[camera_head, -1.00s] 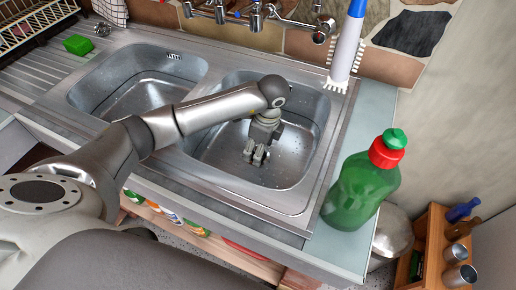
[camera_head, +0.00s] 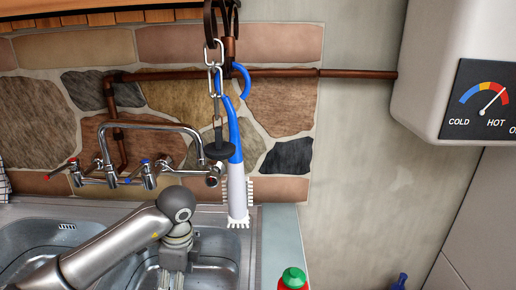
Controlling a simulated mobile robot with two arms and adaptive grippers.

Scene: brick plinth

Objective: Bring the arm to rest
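My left arm reaches in from the lower left over the double steel sink (camera_head: 252,262). My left gripper (camera_head: 171,281) points down into the right basin at the bottom edge of the head view. Its fingertips are cut off by the frame, so I cannot tell whether it is open or shut. No object shows in it. My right gripper is not in view.
Mixer taps (camera_head: 150,176) and a hanging chain with a black plug (camera_head: 219,150) are near the arm. A water heater (camera_head: 440,75) hangs at upper right.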

